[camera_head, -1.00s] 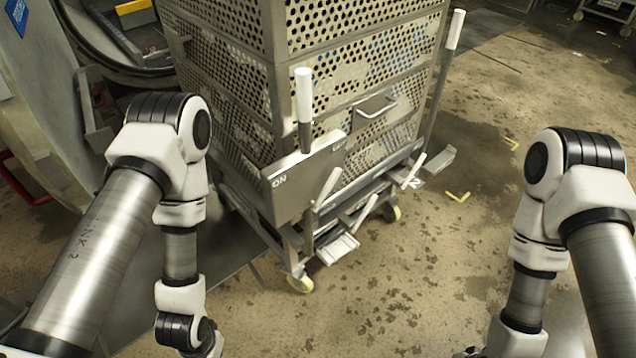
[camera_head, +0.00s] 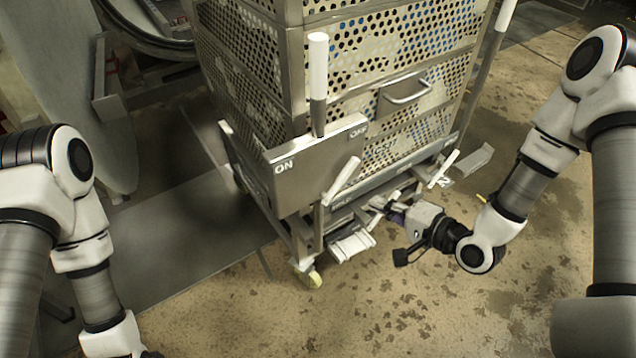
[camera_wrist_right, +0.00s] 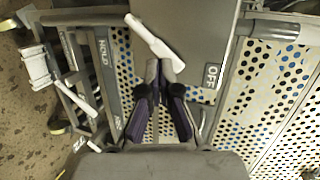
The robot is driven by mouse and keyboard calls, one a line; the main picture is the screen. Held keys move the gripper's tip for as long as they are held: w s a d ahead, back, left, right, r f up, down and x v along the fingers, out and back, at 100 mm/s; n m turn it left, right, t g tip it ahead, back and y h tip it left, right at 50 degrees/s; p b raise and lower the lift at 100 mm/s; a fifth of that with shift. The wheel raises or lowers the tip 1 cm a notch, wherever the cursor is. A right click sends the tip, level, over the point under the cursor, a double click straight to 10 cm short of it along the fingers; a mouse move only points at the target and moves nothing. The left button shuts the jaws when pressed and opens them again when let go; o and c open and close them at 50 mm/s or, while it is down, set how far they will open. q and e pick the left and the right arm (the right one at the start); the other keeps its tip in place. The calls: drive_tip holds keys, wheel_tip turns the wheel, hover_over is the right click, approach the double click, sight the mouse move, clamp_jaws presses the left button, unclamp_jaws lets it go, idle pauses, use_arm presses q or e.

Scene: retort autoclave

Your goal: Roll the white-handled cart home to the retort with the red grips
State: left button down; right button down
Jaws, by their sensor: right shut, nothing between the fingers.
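The cart with white upright handles (camera_head: 318,65) stands in the middle of the head view, loaded with perforated metal crates (camera_head: 390,60). Its front plate (camera_head: 310,170) reads ON and OFF, with a small white lever (camera_head: 342,180) slanting at its lower edge. My right gripper (camera_head: 380,203) is at the cart's low front, below the plate. In the right wrist view its fingers (camera_wrist_right: 163,72) are shut and empty, just under a white lever (camera_wrist_right: 153,40) beside OFF; contact is unclear. My left arm is at lower left, its gripper out of frame. No red grips are clearly visible.
A round retort opening (camera_head: 150,40) with a large pale door (camera_head: 60,80) is at upper left, behind and beside the cart. A white pedal (camera_head: 352,245) and a caster (camera_head: 312,278) are low at the cart's front. Stained floor right of the cart is open.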

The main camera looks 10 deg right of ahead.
sight(323, 176)
drive_tip(key=x, duration=0.8)
drive_tip(key=r+x, duration=0.1)
drive_tip(key=x, duration=0.4)
drive_tip(key=shift+a, duration=0.1)
drive_tip(key=shift+w+a, duration=0.25)
drive_tip(key=shift+w, duration=0.2)
drive_tip(key=shift+w, duration=0.1)
